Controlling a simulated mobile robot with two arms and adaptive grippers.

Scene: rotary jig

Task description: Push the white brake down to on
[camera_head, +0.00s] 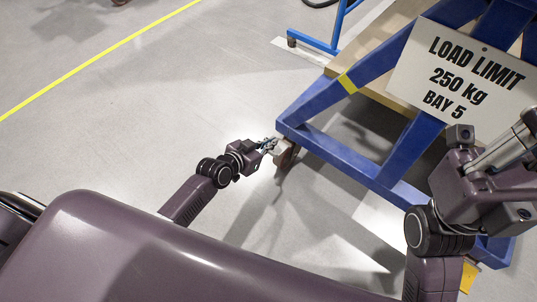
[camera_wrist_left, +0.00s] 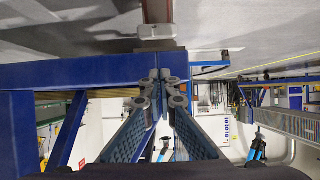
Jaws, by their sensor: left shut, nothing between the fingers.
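The white brake (camera_head: 283,151) is a small pale block at the caster under the near left corner of the blue frame (camera_head: 335,153). In the left wrist view the white brake (camera_wrist_left: 156,32) shows at the top centre, beside the blue frame (camera_wrist_left: 75,74) and a reddish-brown caster part (camera_wrist_left: 157,10). My left gripper (camera_head: 270,143) is shut and empty, close to the brake at that corner. In the left wrist view its fingertips (camera_wrist_left: 161,76) meet in front of the blue frame, apart from the brake in the picture. I cannot tell whether they touch anything. My right arm shows at right, its fingers out of view.
A load limit sign (camera_head: 463,76) hangs on the blue frame. A wooden board (camera_head: 388,100) lies behind its bars. A blue stand (camera_head: 325,42) on casters is at the back. A yellow floor line (camera_head: 100,55) runs at left, with open floor around it.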

